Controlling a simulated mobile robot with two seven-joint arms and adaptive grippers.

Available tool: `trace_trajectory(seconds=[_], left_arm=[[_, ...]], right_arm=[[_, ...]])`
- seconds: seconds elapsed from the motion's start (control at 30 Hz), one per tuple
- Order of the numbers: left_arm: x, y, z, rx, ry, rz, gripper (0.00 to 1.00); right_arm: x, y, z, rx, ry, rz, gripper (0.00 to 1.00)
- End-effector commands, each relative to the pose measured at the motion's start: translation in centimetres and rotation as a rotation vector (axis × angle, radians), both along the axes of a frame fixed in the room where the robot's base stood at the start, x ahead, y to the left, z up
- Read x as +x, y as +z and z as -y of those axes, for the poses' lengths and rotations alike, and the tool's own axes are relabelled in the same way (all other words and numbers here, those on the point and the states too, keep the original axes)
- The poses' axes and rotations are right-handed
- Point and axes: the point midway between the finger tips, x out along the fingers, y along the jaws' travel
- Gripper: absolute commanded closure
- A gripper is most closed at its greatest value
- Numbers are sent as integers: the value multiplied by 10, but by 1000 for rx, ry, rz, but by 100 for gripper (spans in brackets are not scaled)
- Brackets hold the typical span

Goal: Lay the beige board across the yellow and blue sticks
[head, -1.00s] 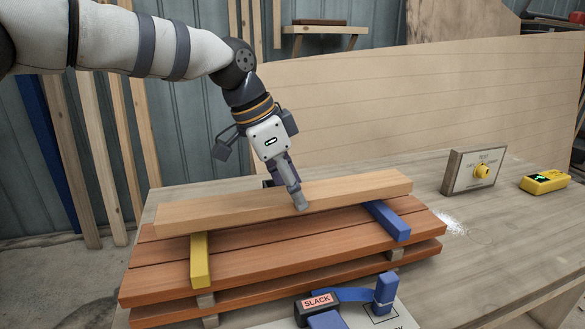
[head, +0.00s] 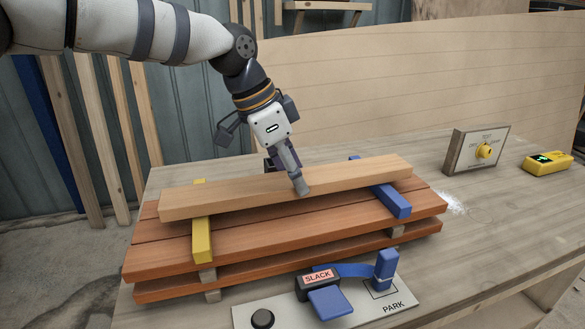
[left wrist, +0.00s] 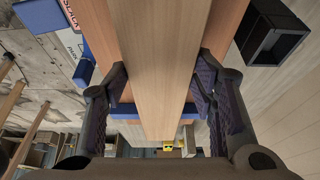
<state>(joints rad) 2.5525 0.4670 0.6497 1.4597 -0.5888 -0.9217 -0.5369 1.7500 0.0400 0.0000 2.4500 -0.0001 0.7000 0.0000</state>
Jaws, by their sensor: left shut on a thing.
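The beige board (head: 235,196) lies lengthwise over the yellow stick (head: 202,237) and the blue stick (head: 392,202). Both sticks show in front of and behind it. My left gripper (head: 287,174) is shut on the board near its middle, one finger on each long side. I cannot tell whether the board touches the sticks or hangs just above them. In the left wrist view the board (left wrist: 163,50) runs between the fingers, and the blue stick (left wrist: 126,111) passes beneath it. My right gripper is not in view.
The sticks lie on stacked reddish planks (head: 300,232) on the workbench (head: 470,230). In front are a black SLACK box (head: 318,284) with a blue strap and a PARK plate (head: 380,312). A knob panel (head: 476,160) and yellow device (head: 547,163) stand right.

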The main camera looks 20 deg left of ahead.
Motion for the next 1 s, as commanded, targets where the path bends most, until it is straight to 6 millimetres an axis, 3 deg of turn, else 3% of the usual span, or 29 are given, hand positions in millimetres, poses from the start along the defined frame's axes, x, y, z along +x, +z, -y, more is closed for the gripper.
trace_trajectory(seconds=[0.27,0.3,0.37,0.73,1.0], left_arm=[[0,-4,0,-1,-1,2,98],[0,-4,0,-1,0,4,40],[0,-4,0,0,0,3,26],[-1,0,-2,1,0,1,25],[-15,63,-23,-1,3,6,25]], right_arm=[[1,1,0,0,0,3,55],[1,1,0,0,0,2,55],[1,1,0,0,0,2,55],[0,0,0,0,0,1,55],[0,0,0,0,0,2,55]])
